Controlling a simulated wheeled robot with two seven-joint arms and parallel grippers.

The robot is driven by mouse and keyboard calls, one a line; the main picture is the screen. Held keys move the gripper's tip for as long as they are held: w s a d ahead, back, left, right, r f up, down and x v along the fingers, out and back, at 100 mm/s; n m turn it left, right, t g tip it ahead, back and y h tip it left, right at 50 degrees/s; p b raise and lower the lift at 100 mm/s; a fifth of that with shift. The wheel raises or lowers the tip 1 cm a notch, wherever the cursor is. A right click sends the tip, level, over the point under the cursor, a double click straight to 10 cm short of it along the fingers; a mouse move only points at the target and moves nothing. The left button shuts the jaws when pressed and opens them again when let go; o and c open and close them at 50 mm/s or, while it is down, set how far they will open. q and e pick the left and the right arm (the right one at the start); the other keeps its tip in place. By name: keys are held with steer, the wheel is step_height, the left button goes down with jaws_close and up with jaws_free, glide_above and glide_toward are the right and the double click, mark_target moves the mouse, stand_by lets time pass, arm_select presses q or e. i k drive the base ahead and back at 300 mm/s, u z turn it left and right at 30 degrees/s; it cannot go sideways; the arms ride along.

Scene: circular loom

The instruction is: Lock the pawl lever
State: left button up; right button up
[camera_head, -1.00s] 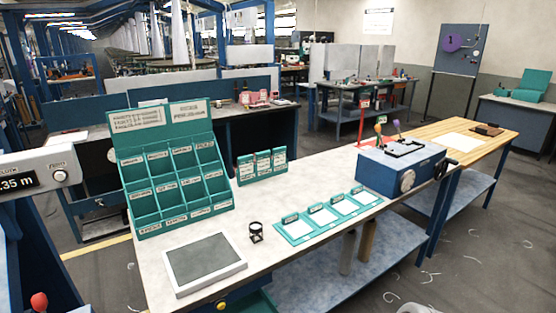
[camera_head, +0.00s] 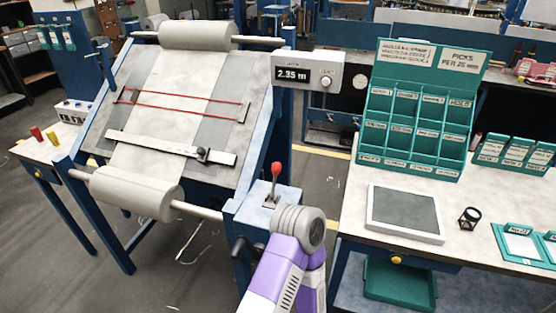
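The lever with a red knob (camera_head: 276,168), likely the pawl lever, stands roughly upright on a blue box (camera_head: 254,204) at the right front of the inspection frame. A black crank handle (camera_head: 240,246) is low on that box. One of my arms, purple and white with a grey joint, rises from the bottom just in front of the box. I see no gripper fingers on it, and I cannot tell which arm it is. The cloth roller (camera_head: 130,192) lies left of the lever.
A display (camera_head: 307,75) reading 2.35 m stands above and behind the lever. The workbench (camera_head: 400,190) on the right holds a teal sorting rack (camera_head: 420,110), a grey framed pad (camera_head: 405,212) and a small black magnifier (camera_head: 469,218). A gap of floor lies between frame and bench.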

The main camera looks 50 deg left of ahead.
mark_target(276, 166)
steer(key=u, duration=1.6)
